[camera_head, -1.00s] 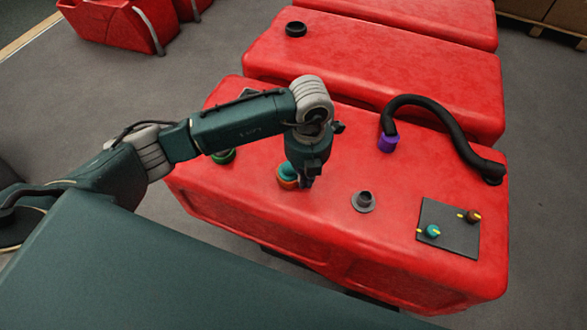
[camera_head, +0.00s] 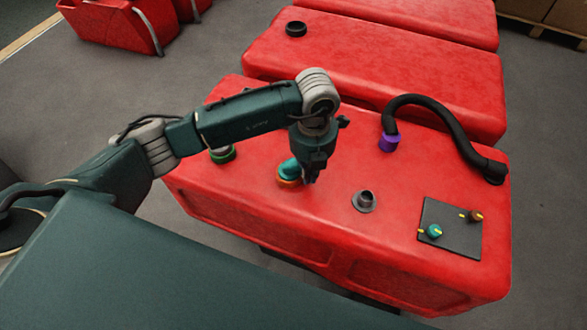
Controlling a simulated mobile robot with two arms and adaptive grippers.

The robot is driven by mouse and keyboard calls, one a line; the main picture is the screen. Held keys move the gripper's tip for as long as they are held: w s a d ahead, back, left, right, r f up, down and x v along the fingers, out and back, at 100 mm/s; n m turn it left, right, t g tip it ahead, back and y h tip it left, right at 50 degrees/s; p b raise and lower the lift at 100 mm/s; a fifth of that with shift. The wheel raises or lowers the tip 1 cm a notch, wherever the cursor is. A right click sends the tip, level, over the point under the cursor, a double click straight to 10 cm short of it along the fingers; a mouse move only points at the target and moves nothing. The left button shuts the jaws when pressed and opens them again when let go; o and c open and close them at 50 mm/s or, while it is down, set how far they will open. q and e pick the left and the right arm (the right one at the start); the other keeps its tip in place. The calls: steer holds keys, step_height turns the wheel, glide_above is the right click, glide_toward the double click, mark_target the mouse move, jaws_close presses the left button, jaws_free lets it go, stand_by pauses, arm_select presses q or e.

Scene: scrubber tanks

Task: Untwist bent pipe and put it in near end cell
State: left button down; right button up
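A teal piece (camera_head: 289,168), which looks like the bent pipe, sits at an orange ring (camera_head: 288,183) on top of the near red tank (camera_head: 330,220). My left gripper (camera_head: 311,180) points down just right of the teal piece and covers part of it. Its fingers are small and dark, so I cannot tell whether they are open or closed, or whether they touch the teal piece. My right gripper is out of the picture. I cannot make out a cell; my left arm hides part of the tank's far left top.
A black hose (camera_head: 440,115) with a purple end (camera_head: 389,143) arches over the tank's right part. A grey neck (camera_head: 364,201) and a dark panel with knobs (camera_head: 450,228) are on top. A green ring (camera_head: 222,155) is at left. More red tanks (camera_head: 380,60) stand behind.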

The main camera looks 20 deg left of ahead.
arm_select(q)
step_height(320, 180, up, 9)
steer(key=p, duration=0.6)
stand_by(0.4)
